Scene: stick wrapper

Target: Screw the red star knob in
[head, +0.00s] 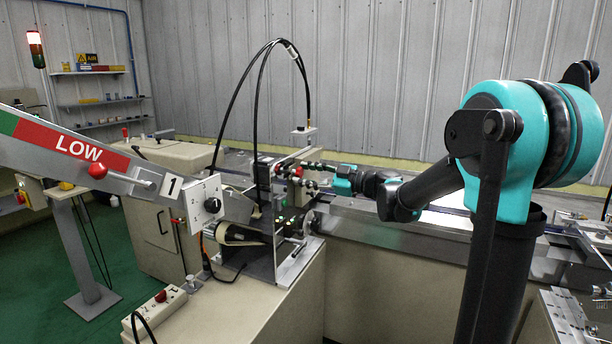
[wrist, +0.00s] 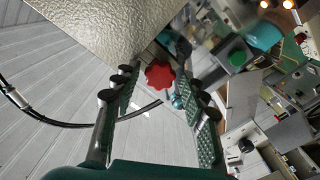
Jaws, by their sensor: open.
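The red star knob (wrist: 159,75) shows in the wrist view, between or just beyond the tips of my gripper (wrist: 157,82). My gripper's two green padded fingers are open, one on each side of the knob. I see a gap beside the knob and cannot tell whether either finger touches it. In the head view my gripper (head: 306,174) reaches in from the right to the upper part of the wrapper machine (head: 262,215). A small red spot there (head: 297,172) appears to be the knob, partly hidden by the fingers. What the knob threads into is hidden.
Black cables (head: 236,100) arch above the machine. In the wrist view, a speckled metal plate (wrist: 100,35) lies close to the left finger.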

